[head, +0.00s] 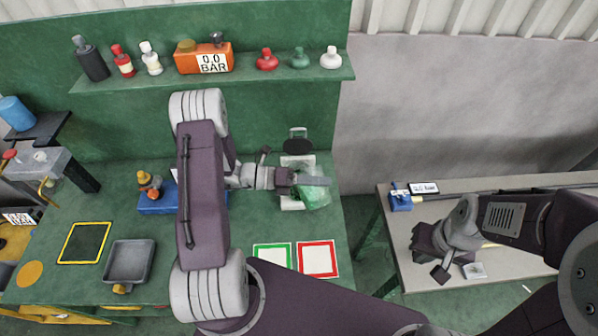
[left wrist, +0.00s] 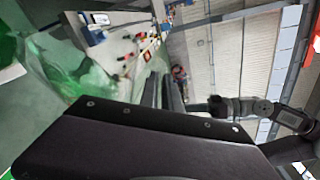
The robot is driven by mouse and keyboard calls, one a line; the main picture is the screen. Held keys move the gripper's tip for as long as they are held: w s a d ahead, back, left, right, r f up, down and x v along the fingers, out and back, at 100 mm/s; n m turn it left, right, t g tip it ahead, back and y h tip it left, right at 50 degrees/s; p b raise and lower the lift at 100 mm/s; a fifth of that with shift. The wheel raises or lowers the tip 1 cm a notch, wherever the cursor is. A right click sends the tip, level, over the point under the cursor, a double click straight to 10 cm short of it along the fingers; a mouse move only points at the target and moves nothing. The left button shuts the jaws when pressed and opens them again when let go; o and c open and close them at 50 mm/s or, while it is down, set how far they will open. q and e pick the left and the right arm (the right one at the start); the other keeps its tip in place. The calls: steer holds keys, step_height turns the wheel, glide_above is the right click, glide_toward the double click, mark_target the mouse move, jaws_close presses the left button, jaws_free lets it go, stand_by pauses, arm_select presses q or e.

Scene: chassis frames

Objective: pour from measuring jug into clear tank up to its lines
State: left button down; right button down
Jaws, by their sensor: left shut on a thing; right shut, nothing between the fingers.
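My left gripper (head: 308,182) is over the right part of the green bench, shut, with a clear, green-tinted vessel (head: 316,198) at its fingers. I take this vessel to be the measuring jug; the gripper partly hides it and I cannot read any lines or level. The clear vessel (left wrist: 85,75) also shows at the left of the left wrist view, beside the fingers. A white stand-like piece (head: 298,160) with a dark round top is just behind the gripper. I cannot make out a separate clear tank. My right gripper (head: 432,262) is shut and empty above the grey table.
Green-framed (head: 272,257) and red-framed (head: 318,258) squares lie at the bench front. A grey tray (head: 130,262) and a yellow-framed dark square (head: 84,243) are left. A blue block (head: 400,200) sits on the grey table.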

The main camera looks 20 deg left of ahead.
mark_target(323, 190)
arm_select(q)
steer(key=shift+w+a+r, duration=0.15)
steer(key=shift+a+r, duration=0.05)
steer(key=shift+r, duration=0.1)
stand_by(0.9)
steer(key=f, duration=0.1)
steer(key=s+d+f+m+b, duration=0.1)
steer(key=f, duration=0.1)
steer(key=shift+s+d+y+b, duration=0.2)
steer(key=shift+y+b, duration=0.1)
steer(key=shift+y, duration=0.1)
steer(key=shift+s+d+r+m+t+y+p, duration=0.3)
steer(key=shift+s+m, duration=0.05)
steer(key=shift+m, duration=0.45)
steer(key=shift+s+d+f+m+b, duration=0.15)
steer(key=shift+d+f+m+b, duration=0.05)
steer(key=shift+f+b, duration=0.25)
steer(key=shift+s+d+f+m+b, duration=0.15)
steer(key=shift+f+m+b, duration=0.05)
steer(key=shift+f+b, duration=0.2)
steer(key=shift+r, duration=0.1)
